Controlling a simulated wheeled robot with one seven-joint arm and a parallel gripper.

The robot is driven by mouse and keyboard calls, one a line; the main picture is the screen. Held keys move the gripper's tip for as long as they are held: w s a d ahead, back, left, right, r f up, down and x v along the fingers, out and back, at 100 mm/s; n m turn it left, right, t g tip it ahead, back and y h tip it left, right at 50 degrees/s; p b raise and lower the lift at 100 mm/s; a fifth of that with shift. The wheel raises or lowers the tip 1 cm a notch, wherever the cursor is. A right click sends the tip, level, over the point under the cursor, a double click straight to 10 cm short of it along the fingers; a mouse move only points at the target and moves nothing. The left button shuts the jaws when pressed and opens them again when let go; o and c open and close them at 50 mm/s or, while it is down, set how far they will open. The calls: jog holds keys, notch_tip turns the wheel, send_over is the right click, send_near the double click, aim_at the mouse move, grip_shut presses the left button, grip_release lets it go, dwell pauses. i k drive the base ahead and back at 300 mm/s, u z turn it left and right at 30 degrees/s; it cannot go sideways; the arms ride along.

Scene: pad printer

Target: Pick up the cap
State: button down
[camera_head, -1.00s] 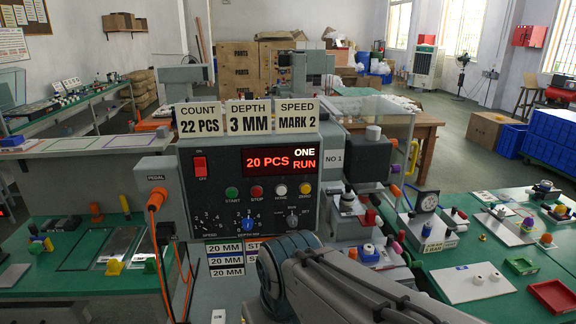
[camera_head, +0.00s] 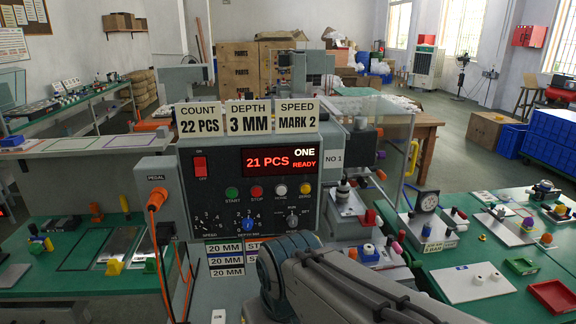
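I cannot tell for certain which thing is the cap. Two small white pieces (camera_head: 487,278) sit on a white plate (camera_head: 462,291) on the green bench at right. A single small white piece (camera_head: 219,316) shows at the bottom edge, left of my arm. A blue and white part (camera_head: 368,253) sits on the printer's fixture, right of the control box. My grey arm enters at the bottom and hides part of the area below the box. My gripper is not in view.
The pad printer's control box (camera_head: 250,184) stands centre and reads "21 PCS ONE READY". An orange cable (camera_head: 155,215) hangs at its left. Red tray (camera_head: 553,297), green tray (camera_head: 521,266) and a dial gauge (camera_head: 427,202) stand on the right bench. Open floor shows behind at right.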

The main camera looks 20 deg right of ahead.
aim_at(368, 250)
jog(key=z, duration=1.3)
jog(key=k, duration=0.5)
jog(key=u, duration=1.7)
jog(key=i, duration=1.3)
jog(key=z, duration=2.6)
